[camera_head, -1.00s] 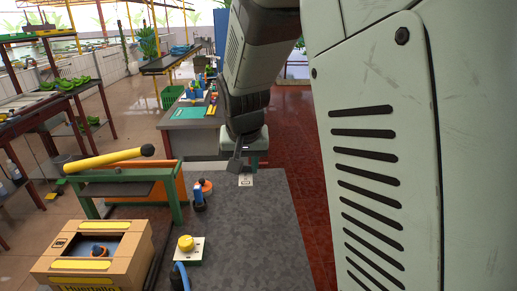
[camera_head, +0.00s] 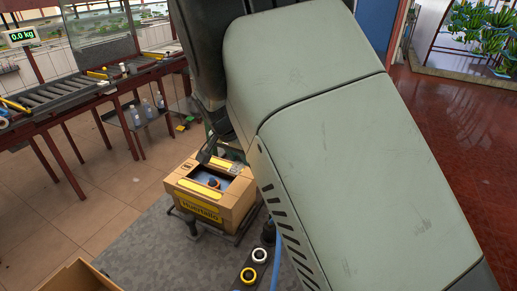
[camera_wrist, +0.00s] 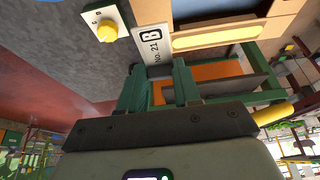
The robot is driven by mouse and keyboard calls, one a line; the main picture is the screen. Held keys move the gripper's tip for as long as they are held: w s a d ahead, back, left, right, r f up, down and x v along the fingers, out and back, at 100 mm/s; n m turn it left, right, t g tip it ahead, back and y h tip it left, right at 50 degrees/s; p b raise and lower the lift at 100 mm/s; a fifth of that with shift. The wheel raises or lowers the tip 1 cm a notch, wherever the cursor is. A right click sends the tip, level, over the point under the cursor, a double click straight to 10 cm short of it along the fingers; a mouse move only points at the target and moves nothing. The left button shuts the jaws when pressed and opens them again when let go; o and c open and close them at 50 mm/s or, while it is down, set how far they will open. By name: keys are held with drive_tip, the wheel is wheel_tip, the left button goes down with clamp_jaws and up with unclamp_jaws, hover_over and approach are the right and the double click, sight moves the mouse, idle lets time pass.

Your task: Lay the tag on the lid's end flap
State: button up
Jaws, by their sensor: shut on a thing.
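The white tag (camera_wrist: 153,42), printed "No. 21" and a boxed "B", stands out from between the fingertips of my gripper (camera_wrist: 158,70) in the wrist view. My gripper is shut on it. The cardboard box (camera_head: 238,208) has yellow strips, an open window in its lid and a dark marking on the lid's left end flap (camera_head: 186,168). In the head view my gripper (camera_head: 208,155) is at the box's far side, mostly dark and partly hidden by my arm. In the wrist view the lid (camera_wrist: 238,28) lies just right of the tag. I cannot tell whether they touch.
A yellow knob on a white plate (camera_wrist: 107,30) is left of the tag in the wrist view. A green stand with an orange panel (camera_wrist: 200,72) lies behind the fingers. A dark plate with rings (camera_head: 253,268) and a blue tube (camera_head: 277,262) are near the box.

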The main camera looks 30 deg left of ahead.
sight(243, 179)
drive_tip(key=shift+f, duration=2.8)
drive_tip(key=shift+f, duration=0.65)
drive_tip(key=o, duration=1.4)
drive_tip(key=shift+o, duration=0.2)
drive_tip(key=shift+r, duration=0.2)
drive_tip(key=shift+r, duration=1.1)
drive_tip(key=shift+r, duration=0.25)
drive_tip(key=shift+r, duration=2.45)
